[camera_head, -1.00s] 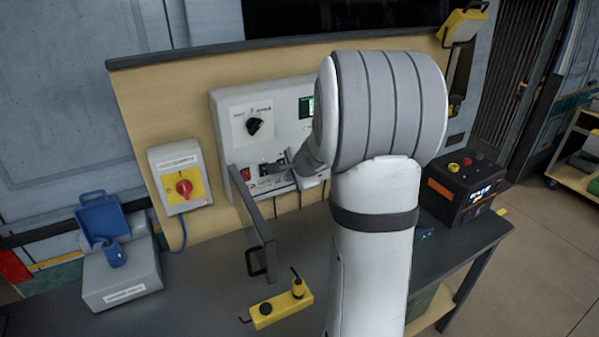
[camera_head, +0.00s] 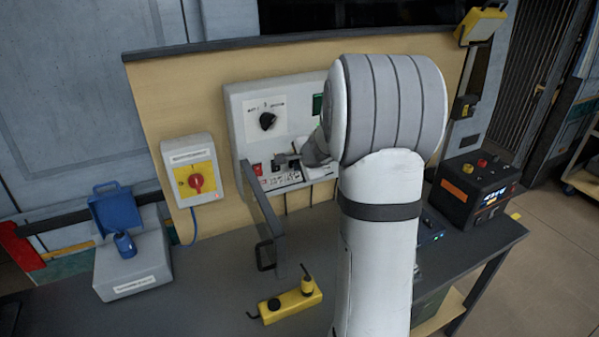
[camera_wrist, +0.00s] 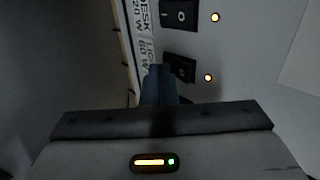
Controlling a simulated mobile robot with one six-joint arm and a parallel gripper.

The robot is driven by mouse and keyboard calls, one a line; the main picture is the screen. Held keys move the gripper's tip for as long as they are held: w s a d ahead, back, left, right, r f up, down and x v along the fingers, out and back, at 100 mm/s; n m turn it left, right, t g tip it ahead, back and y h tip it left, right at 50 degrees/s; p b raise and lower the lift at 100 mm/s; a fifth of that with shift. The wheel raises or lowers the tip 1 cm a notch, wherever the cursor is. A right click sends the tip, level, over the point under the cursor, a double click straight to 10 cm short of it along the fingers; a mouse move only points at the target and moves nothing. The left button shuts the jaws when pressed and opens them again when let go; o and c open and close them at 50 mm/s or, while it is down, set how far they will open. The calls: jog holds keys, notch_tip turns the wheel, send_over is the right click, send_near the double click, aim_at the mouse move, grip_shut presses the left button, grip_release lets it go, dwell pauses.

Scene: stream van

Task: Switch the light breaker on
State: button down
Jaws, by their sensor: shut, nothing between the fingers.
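The grey-white breaker panel (camera_head: 238,125) stands against the tan board, with a row of small breakers low on its face. My gripper (camera_head: 284,160) is at that row, and my arm hides the panel's right part. In the wrist view, a black rocker (camera_wrist: 182,67) sits beside a partly hidden label that appears to start "LIG" with "60 W". An amber lamp (camera_wrist: 208,78) glows beside it. My shut, empty gripper (camera_wrist: 163,85) overlaps the rocker's lower left; I cannot tell whether it touches. Another rocker (camera_wrist: 180,13), labelled "DESK", is above, with its own lit lamp (camera_wrist: 215,17).
The panel's grey door (camera_head: 262,215) hangs open left of my gripper. A red-and-yellow rotary switch (camera_head: 196,181) is at the left. A black power unit (camera_head: 470,188) stands right.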

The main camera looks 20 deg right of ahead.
jog(key=shift+r, duration=0.1)
jog(key=shift+r+p, duration=0.7)
jog(key=shift+r, duration=0.1)
jog(key=shift+s, duration=0.1)
jog(key=s+f+v, duration=0.1)
jog(key=v, duration=1.2)
jog(key=shift+s+f, duration=0.15)
jog(key=shift+f+b, duration=0.1)
jog(key=shift+b, duration=0.3)
